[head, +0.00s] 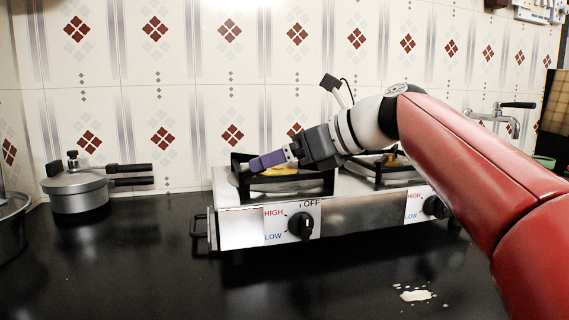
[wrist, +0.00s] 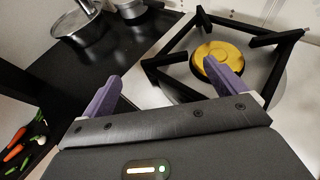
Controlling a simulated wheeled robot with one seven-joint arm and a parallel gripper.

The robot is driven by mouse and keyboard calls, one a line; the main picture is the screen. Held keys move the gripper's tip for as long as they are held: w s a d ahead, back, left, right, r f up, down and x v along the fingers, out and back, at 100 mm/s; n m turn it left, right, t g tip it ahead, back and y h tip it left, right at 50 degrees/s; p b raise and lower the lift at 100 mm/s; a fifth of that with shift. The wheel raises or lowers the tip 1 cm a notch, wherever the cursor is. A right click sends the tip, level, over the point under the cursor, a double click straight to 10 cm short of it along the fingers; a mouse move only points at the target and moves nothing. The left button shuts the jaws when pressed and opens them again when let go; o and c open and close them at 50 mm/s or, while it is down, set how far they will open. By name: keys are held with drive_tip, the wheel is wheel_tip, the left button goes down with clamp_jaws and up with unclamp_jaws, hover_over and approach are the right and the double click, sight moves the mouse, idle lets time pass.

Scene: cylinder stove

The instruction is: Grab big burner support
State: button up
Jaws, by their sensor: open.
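A black, square-framed burner support (head: 310,187) sits on the left burner of the steel stove. In the wrist view the same support (wrist: 273,39) surrounds a round yellow burner (wrist: 232,53). A second black support (head: 357,173) on the right burner is partly hidden by my arm. My gripper (head: 252,163) is over the left support's left side. In the wrist view my gripper (wrist: 162,80) is open, with purple fingers. The near left corner of the support shows between the fingers. The right finger overlaps the burner in the picture. I cannot tell whether it touches the support.
The stove (head: 240,228) has black knobs and a side handle (head: 198,224). A lidded pan (head: 80,190) stands on the black counter to the left. A tiled wall is behind. A pale spill (head: 416,295) lies at front right. The counter between pan and stove is clear.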

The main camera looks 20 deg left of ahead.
sight(245, 179)
drive_tip(key=b+x, duration=0.1)
drive_tip(key=x, duration=0.6)
drive_tip(key=shift+w+a+f, duration=0.2)
drive_tip(key=shift+w+f, duration=0.1)
drive_tip(key=shift+f, duration=0.05)
drive_tip(key=c, duration=1.3)
drive_tip(key=shift+r, duration=0.1)
drive_tip(key=shift+c, duration=0.5)
